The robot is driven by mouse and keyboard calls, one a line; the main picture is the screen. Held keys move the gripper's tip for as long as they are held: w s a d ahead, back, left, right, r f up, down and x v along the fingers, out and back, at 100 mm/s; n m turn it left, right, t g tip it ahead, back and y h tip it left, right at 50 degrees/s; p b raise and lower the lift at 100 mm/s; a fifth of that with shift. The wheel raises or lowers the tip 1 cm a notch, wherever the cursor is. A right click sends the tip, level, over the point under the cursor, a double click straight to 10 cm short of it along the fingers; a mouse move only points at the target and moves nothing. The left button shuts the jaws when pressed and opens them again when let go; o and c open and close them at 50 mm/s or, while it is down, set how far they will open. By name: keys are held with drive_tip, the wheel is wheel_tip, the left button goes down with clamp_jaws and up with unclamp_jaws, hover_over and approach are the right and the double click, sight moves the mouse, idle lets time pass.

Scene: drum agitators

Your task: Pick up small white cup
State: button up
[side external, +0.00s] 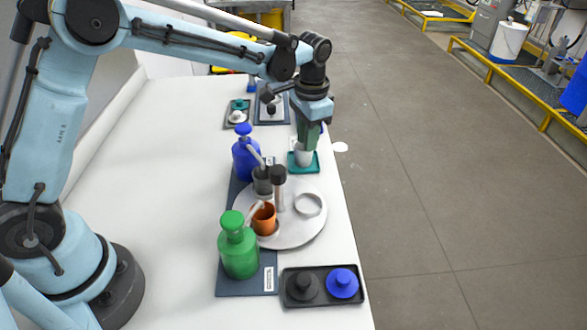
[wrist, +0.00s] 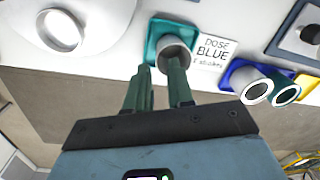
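A small white cup (side external: 303,156), greyish in shade, stands on a square teal tray (side external: 293,165) near the table's right edge. In the wrist view the cup (wrist: 174,47) shows its round dark opening, on the teal tray (wrist: 153,50). My gripper (side external: 306,147) points down right at the cup, its green fingers overlapping the cup's upper part in the side view. In the wrist view my gripper (wrist: 160,66) has its fingers apart. The right fingertip overlaps the cup's lower edge, and the left one is beside it. I cannot tell whether either touches it.
A round grey turntable (side external: 290,232) carries an orange cup (side external: 264,218), a dark cup and a white ring (side external: 308,204). Green (side external: 238,250) and blue (side external: 245,155) bottles stand left of it.

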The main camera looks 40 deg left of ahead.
sight(306, 165)
drive_tip(key=shift+w+a+f, duration=0.1)
drive_tip(key=shift+a+f, duration=0.05)
drive_tip(key=shift+f, duration=2.1)
clamp_jaws()
drive_tip(key=shift+r, duration=0.1)
